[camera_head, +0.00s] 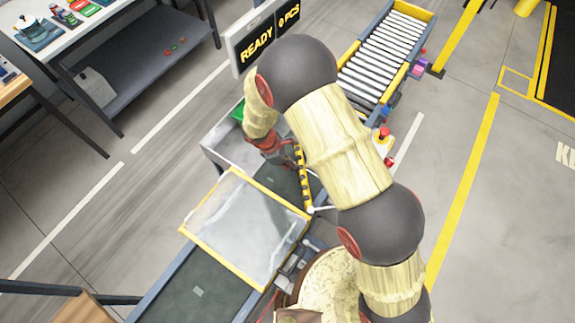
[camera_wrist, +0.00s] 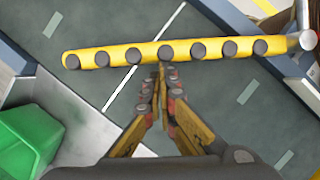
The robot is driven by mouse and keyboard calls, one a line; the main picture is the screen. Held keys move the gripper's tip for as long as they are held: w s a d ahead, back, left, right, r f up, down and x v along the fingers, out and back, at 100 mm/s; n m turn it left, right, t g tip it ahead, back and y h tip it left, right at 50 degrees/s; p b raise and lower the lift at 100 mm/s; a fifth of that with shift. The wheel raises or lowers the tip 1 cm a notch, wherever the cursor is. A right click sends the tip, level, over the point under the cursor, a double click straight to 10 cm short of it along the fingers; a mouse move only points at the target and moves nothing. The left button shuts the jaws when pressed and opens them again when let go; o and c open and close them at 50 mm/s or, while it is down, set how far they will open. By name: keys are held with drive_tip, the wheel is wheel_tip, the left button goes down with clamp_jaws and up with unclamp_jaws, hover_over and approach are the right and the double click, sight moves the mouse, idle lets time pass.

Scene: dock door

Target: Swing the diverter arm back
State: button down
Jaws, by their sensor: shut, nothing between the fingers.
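The diverter arm (camera_wrist: 120,55) is a yellow bar with a row of dark round rollers. In the wrist view it lies across the grey-green belt (camera_wrist: 225,85), with its pivot end at the upper right. In the head view the diverter arm (camera_head: 303,178) shows as a thin yellow and black strip beside my gripper (camera_head: 283,160). In the wrist view my gripper (camera_wrist: 163,75) is shut and empty. Its fingertips overlap the near edge of the bar around its middle. I cannot tell whether they touch it. My own arm hides part of the conveyor in the head view.
A clear cover with a yellow frame (camera_head: 245,228) stands over the belt. A green bin (camera_wrist: 25,140) sits beside the belt at the lower left. A sign reading READY 0 PCS (camera_head: 264,38) and a roller conveyor (camera_head: 390,50) stand behind. A workbench (camera_head: 115,20) is at the upper left.

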drive_tip(key=d+m+g, duration=0.1)
drive_tip(key=d+m, duration=0.1)
drive_tip(key=d, duration=0.1)
drive_tip(key=w+d+m, duration=0.1)
drive_tip(key=d+m, duration=0.1)
drive_tip(key=d, duration=0.2)
drive_tip(key=d+m+g, duration=0.1)
drive_tip(key=d+m, duration=0.2)
drive_tip(key=d, duration=0.1)
drive_tip(key=shift+w+g, duration=0.25)
drive_tip(key=shift+g, duration=0.05)
drive_tip(key=shift+s+d+m+g+y, duration=0.2)
drive_tip(key=shift+d+m, duration=0.2)
drive_tip(key=shift+d, duration=0.25)
drive_tip(key=shift+s+d+m+g+y, duration=0.1)
drive_tip(key=shift+s+d+m+y, duration=0.1)
drive_tip(key=shift+d+m, duration=0.3)
drive_tip(key=shift+d, duration=0.1)
drive_tip(key=v, duration=1.2)
drive_tip(key=shift+w, duration=0.15)
